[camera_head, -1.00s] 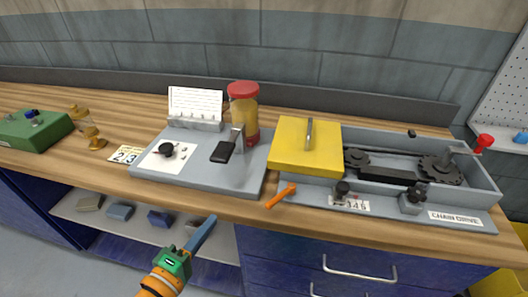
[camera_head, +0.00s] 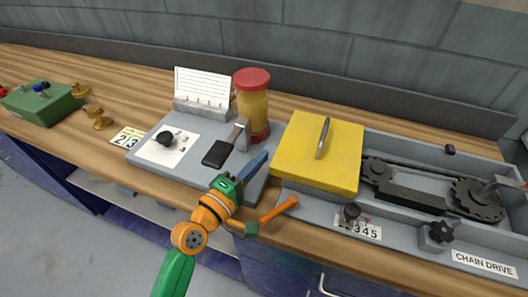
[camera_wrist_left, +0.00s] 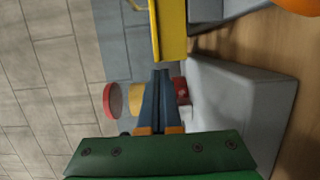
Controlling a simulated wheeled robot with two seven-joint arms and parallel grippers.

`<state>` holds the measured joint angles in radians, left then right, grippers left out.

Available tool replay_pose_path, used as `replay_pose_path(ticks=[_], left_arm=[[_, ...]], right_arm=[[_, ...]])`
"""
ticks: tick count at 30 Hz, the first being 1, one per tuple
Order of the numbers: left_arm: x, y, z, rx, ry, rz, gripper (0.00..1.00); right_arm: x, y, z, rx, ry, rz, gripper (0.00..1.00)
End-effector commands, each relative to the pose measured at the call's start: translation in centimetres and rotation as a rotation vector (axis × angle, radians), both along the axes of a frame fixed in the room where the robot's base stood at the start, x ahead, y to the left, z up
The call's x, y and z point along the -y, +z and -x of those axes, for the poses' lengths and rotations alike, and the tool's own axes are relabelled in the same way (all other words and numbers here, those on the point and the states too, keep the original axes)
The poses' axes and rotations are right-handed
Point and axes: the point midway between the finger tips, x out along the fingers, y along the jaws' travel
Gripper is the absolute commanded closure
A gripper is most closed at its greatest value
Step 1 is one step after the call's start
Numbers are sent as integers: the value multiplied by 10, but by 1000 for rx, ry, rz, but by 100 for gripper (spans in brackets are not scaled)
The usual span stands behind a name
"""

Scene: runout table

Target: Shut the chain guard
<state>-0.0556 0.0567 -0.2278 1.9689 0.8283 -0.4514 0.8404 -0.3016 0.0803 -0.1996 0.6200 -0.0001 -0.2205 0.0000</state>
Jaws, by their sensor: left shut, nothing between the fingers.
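The chain guard is a yellow box-like cover (camera_head: 312,160) with a grey bar handle (camera_head: 322,138) on top. It sits over the left part of the grey chain drive tray (camera_head: 484,240); the chain and sprockets (camera_head: 478,198) to its right are uncovered. My left gripper (camera_head: 264,156) is shut and empty, its blue fingers in front of the jar and left of the guard, apart from the guard in the head view. In the left wrist view the closed fingertips (camera_wrist_left: 160,74) point toward the yellow guard (camera_wrist_left: 171,32). My right gripper is out of view.
A red-lidded jar (camera_head: 253,105), a card holder (camera_head: 201,92) and a black-handled lever (camera_head: 218,153) stand on the grey panel left of the guard. Black knobs (camera_head: 350,213) line the tray's front.

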Motion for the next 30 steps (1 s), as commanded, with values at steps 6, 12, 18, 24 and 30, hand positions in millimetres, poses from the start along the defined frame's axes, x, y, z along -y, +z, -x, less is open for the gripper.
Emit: replay_pose_path(ticks=[6, 12, 18, 24, 30], left_arm=[[10, 0, -15, 0, -1, 0, 100], [10, -1, -16, -1, 0, -1, 100], [19, 1, -13, -4, 0, 2, 100], [47, 1, -4, -2, -1, 2, 100], [51, 0, -2, 1, -1, -1, 100]], right_arm=[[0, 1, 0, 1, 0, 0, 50], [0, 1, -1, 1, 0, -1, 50], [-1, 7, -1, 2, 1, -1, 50], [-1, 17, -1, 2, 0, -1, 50], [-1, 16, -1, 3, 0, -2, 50]])
